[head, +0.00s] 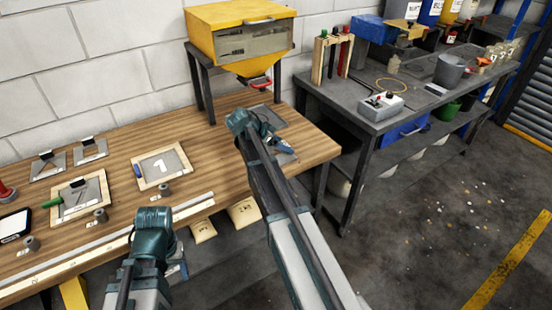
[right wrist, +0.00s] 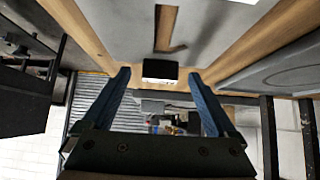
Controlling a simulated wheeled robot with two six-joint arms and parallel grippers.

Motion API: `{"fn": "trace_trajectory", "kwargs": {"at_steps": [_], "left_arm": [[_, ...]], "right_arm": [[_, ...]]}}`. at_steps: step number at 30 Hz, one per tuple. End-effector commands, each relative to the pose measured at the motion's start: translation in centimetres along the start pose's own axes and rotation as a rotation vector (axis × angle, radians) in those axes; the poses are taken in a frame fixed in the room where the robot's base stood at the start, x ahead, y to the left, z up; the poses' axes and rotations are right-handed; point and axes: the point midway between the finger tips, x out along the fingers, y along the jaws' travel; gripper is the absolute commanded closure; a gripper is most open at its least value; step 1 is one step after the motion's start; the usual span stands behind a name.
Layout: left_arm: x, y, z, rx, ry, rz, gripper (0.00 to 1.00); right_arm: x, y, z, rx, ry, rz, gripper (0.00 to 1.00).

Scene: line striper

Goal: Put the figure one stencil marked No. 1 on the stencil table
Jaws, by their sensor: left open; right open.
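A grey stencil plate (right wrist: 195,30) with a cut-out like a figure one and a black upright grip (right wrist: 160,70) lies on the wooden table (head: 125,150). In the head view, its edge (head: 288,158) shows beside my right gripper (head: 280,146), near the table's right end. My right gripper (right wrist: 163,78) is open, its fingers on either side of the grip; contact cannot be told. No number tag on it is readable. A wooden frame (head: 139,184) holds a grey panel with a white 1. My left gripper (head: 179,270) is open and empty, low in front of the table.
Another frame (head: 54,221) holds a plate with a dark figure. Two more gripped plates (head: 46,168) (head: 90,153) lie behind it. A yellow hopper (head: 240,35) on a dark stand is at the back. A dark bench (head: 400,112) stands right.

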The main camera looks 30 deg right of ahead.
Motion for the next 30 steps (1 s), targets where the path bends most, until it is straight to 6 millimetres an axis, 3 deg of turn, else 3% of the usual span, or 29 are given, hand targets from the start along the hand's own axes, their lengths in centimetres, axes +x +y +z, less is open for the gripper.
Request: {"fn": "trace_trajectory", "kwargs": {"at_steps": [2, 9, 24, 30], "left_arm": [[0.93, 0.09, -0.05, 0.000, 0.000, 0.000, 0.34], [0.72, 0.07, -0.04, 0.000, 0.000, 0.000, 0.34], [0.72, 0.07, -0.04, 0.000, 0.000, 0.000, 0.34], [0.72, 0.07, -0.04, 0.000, 0.000, 0.000, 0.34]], "right_arm": [[1.10, -0.04, 0.23, 0.000, 0.000, 0.000, 0.07], [1.05, -0.03, -0.02, -0.001, 0.000, -0.001, 0.07], [1.04, -0.01, -0.01, -0.001, 0.000, -0.001, 0.97], [1.04, -0.02, -0.02, -0.001, 0.001, -0.001, 1.00]]}}
